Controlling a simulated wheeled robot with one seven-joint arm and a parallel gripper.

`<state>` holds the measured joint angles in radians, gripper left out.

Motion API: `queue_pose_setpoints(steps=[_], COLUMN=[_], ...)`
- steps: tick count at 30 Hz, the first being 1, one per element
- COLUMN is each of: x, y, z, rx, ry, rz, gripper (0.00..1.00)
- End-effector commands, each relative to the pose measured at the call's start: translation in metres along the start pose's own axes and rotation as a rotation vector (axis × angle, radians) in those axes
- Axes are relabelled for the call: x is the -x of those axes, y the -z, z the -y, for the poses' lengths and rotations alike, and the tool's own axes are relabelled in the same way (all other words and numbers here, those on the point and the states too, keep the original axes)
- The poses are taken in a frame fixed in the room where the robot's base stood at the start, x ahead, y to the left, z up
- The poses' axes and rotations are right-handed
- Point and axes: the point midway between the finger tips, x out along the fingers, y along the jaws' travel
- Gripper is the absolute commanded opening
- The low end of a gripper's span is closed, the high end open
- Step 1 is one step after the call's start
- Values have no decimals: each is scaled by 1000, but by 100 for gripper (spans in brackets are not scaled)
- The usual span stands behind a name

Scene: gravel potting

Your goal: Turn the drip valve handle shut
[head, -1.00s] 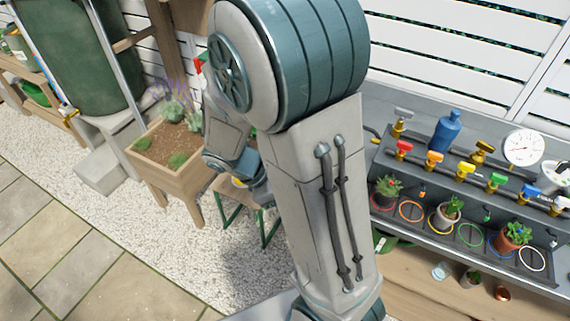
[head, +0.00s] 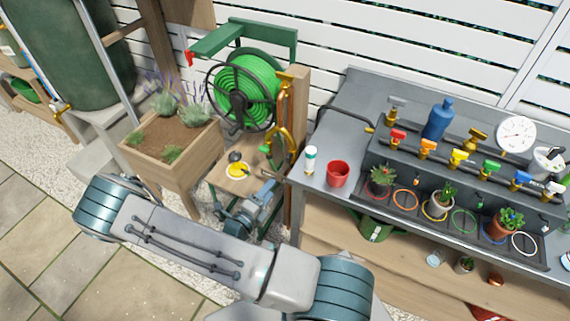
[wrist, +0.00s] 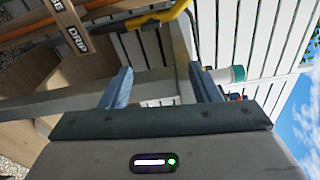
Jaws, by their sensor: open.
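A wooden post (head: 298,125) stands at the left end of the grey bench. In the wrist view, a dark label reading DRIP (wrist: 77,40) is on a wooden board, with another label partly cut off. A yellow handle (wrist: 158,17) shows at the top of the wrist view, beyond my fingers; a yellow curved part (head: 287,148) shows by the post in the head view. How far the handle is turned I cannot tell. My gripper (head: 272,188) is open and empty, low beside the bench's left end. Its two fingers (wrist: 162,88) are spread, apart from the handle.
A white bottle with green cap (head: 310,160) and a red cup (head: 338,174) stand on the bench's left end. A small wooden stand with a yellow bowl (head: 238,170), a planter (head: 165,150) and a green hose reel (head: 245,90) are close. Coloured taps (head: 428,148) line the bench.

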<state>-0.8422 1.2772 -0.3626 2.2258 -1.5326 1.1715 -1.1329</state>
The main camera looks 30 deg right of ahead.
Motion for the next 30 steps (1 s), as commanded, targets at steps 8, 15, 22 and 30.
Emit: queue_pose_setpoints(steps=[8,15,22,30], x=[-5,-44,-94,-130], y=[-6,-9,-13,-17], z=[-16,-14,-14,-14], rx=[135,132,133,132], ry=[16,17,16,15], rz=[97,93,93,94], gripper=[56,56,56,56])
